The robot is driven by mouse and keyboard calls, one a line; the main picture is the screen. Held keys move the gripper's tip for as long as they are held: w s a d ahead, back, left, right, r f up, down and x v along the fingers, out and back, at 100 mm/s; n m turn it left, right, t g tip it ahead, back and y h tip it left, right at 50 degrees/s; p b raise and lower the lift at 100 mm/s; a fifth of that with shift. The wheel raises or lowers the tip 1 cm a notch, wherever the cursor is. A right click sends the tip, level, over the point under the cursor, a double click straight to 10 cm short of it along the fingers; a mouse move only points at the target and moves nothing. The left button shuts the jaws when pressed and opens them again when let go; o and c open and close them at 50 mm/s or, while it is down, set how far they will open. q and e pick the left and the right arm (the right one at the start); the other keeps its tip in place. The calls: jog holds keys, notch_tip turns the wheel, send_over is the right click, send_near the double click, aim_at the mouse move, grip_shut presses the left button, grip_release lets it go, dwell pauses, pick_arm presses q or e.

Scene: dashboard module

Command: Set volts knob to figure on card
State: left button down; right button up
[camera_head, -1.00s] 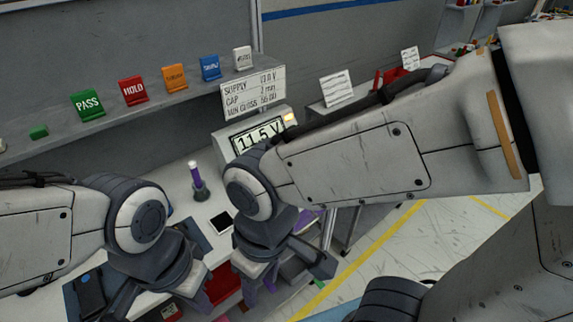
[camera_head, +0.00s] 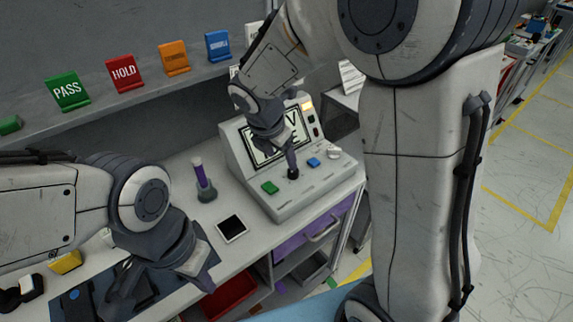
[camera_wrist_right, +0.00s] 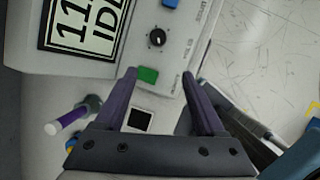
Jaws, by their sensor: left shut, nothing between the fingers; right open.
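The instrument (camera_head: 235,160) stands on the bench with a sloped front panel. Its display (camera_head: 258,152) is partly covered by my right gripper; the right wrist view shows "11" and "IDL" on the display (camera_wrist_right: 80,28). The black volts knob (camera_wrist_right: 157,38) sits between a green button (camera_wrist_right: 148,75) and a blue button (camera_wrist_right: 170,3). My right gripper (camera_head: 290,168) is open above the panel; in the wrist view its fingertips straddle the green button, with the knob just beyond them. The card is hidden behind my right arm. My left gripper (camera_head: 208,280) is shut and empty over the bench front.
Shelf tabs PASS (camera_head: 67,91) and HOLD (camera_head: 124,73) stand behind. A purple drawer (camera_head: 315,230) is below the panel.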

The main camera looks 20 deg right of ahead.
aim_at(293, 173)
jog(key=w+d+f, duration=0.1)
jog(key=f, duration=0.2)
jog(key=w+d+f+n+b, duration=0.1)
jog(key=w+d+f, duration=0.1)
jog(key=f, duration=0.2)
jog(key=w+d+f+n, duration=0.1)
jog(key=f, duration=0.2)
jog(key=shift+w+d+f+h, duration=0.3)
jog(key=shift+w+d, duration=0.1)
grip_shut()
